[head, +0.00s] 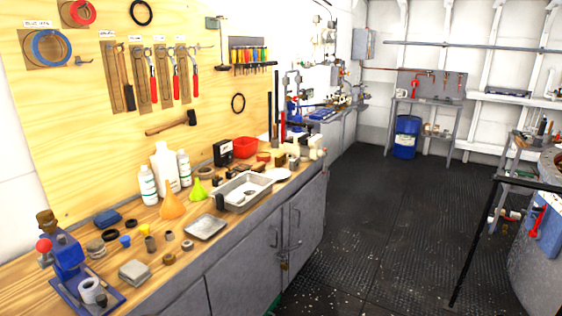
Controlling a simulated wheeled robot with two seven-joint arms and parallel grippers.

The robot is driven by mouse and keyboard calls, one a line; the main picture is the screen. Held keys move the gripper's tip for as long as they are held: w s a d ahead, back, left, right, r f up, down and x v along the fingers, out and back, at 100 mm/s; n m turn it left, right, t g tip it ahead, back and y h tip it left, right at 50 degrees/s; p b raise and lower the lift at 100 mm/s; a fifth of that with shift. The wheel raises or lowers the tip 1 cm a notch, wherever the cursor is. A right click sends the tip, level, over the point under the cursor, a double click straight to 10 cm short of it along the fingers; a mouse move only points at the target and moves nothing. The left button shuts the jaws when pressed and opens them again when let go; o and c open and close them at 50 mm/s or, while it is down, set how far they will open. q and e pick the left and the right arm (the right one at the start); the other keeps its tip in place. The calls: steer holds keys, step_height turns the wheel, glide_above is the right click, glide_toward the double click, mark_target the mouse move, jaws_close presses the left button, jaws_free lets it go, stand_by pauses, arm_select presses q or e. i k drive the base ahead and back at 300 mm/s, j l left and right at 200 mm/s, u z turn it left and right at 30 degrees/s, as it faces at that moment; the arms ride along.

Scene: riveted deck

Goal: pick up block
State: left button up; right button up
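No single thing stands out clearly as the block. A grey square piece (135,272), block-like, lies near the front of the wooden workbench (178,283). A dark blue block-like piece (106,217) lies farther back, near the pegboard. Small brown and tan pieces (281,160) sit at the far end of the bench, too small to tell apart. Neither of my grippers is in view.
A blue press-like tool (68,265) stands at the bench's near left. The dark deck floor (400,215) is open to the right.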

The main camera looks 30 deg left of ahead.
mark_target(280, 159)
steer(key=i+j+u, duration=0.15)
steer(key=i, duration=0.5)
steer(key=i+j+u, duration=0.15)
steer(key=i, duration=0.45)
steer(key=i+j+u, duration=0.15)
steer(key=i, duration=0.5)
steer(key=i+l+u, duration=0.15)
steer(key=i, duration=0.5)
steer(key=i+u, duration=0.15)
steer(key=i, duration=0.5)
steer(key=i+l+u, duration=0.15)
steer(key=i, duration=0.45)
